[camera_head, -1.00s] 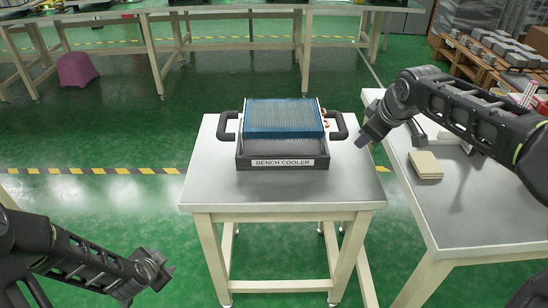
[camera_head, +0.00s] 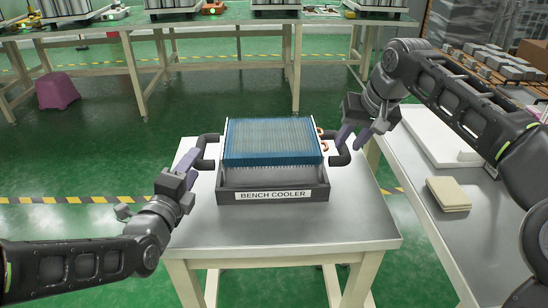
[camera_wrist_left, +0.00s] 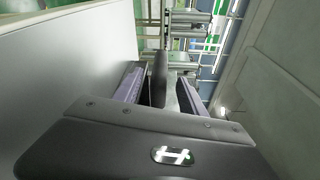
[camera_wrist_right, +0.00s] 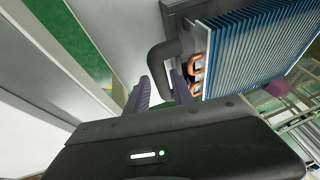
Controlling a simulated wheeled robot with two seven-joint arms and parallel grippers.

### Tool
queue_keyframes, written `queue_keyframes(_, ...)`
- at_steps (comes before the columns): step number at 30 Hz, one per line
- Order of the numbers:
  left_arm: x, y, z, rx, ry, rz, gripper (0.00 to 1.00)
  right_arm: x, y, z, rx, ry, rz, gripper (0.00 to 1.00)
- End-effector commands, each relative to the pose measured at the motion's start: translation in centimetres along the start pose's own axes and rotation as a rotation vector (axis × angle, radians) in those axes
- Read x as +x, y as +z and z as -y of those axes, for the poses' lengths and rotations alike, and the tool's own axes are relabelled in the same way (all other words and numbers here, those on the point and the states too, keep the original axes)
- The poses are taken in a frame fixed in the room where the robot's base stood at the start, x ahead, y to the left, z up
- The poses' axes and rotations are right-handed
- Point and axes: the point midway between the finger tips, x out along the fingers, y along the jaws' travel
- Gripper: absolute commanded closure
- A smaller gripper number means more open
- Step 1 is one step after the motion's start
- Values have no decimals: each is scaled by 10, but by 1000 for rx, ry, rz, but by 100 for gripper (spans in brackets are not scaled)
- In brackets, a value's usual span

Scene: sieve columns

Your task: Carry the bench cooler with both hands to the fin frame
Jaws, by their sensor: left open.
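The bench cooler (camera_head: 272,183) is a dark labelled tray with a blue finned block (camera_head: 270,142) and copper bends. It stands on a small metal-topped table (camera_head: 290,222) and has a black handle on each side. My left gripper (camera_head: 188,180) is open at the left handle (camera_head: 203,150); the left wrist view shows the dark handle (camera_wrist_left: 158,78) between its fingers (camera_wrist_left: 160,90). My right gripper (camera_head: 354,137) is open at the right handle (camera_head: 343,156); in the right wrist view the handle (camera_wrist_right: 160,62) reaches between its fingers (camera_wrist_right: 160,94). I cannot pick out the fin frame.
A side table (camera_head: 440,225) on the right holds a beige stack of pads (camera_head: 448,194). A long bench (camera_head: 215,28) with equipment stands at the back. A purple stool (camera_head: 57,91) is at the far left. Green floor lies clear between the tables.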

Motion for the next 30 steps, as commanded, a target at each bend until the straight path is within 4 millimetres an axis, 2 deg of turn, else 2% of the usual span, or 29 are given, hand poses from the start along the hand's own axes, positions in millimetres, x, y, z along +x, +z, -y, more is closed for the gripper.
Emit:
queue_keyframes(7,2,0,-1,-2,3,0,51,1,0,-1,-2,1,0,71)
queue_keyframes(11,9,1,-1,-2,3,0,51,9,0,-1,-2,2,1,71)
queue_keyframes(24,67,1,-1,-4,4,1,51,66,0,-1,-3,1,0,71)
queue_keyframes(30,78,1,-1,-4,4,1,51,77,-1,-1,-2,1,-2,71)
